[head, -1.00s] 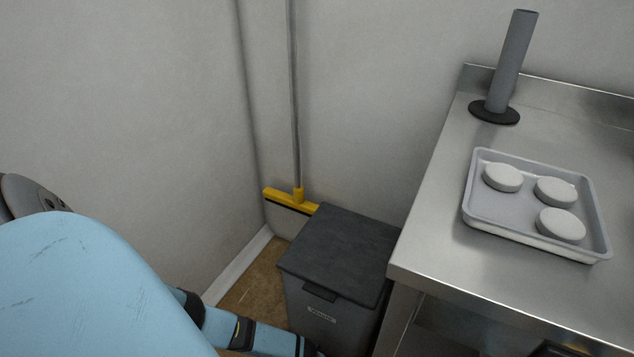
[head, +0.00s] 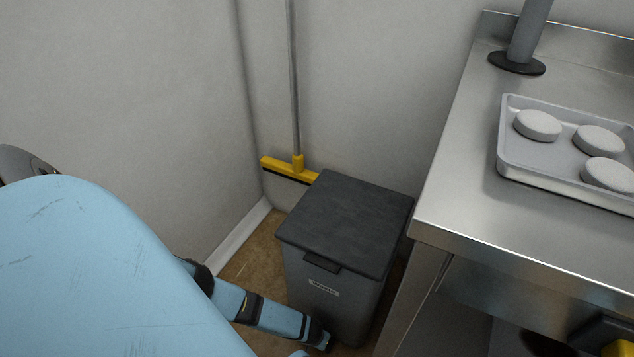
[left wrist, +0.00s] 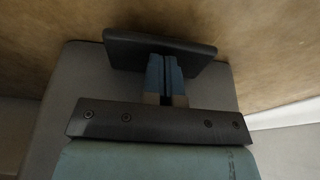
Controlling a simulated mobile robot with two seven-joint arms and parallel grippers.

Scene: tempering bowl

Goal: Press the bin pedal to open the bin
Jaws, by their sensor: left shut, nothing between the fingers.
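The dark grey bin (head: 330,280) stands on the floor between the wall and the steel counter, its flat lid (head: 345,222) shut. In the left wrist view its grey body (left wrist: 65,85) lies behind my gripper. A dark, flat pedal (left wrist: 160,48) juts out there over the brown floor. My left gripper (left wrist: 165,72) is shut and empty, its fingertips overlapping the pedal in that view. I cannot tell whether they touch it. In the head view my left arm reaches down to the bin's lower front, and the pedal does not show. My right gripper is not in view.
The steel counter (head: 465,205) stands close to the bin's right, bearing a tray (head: 510,170) with white round pieces and a grey upright cylinder (head: 530,30). A yellow-headed broom (head: 288,168) leans in the corner behind the bin. Some brown floor (head: 255,250) is clear left of it.

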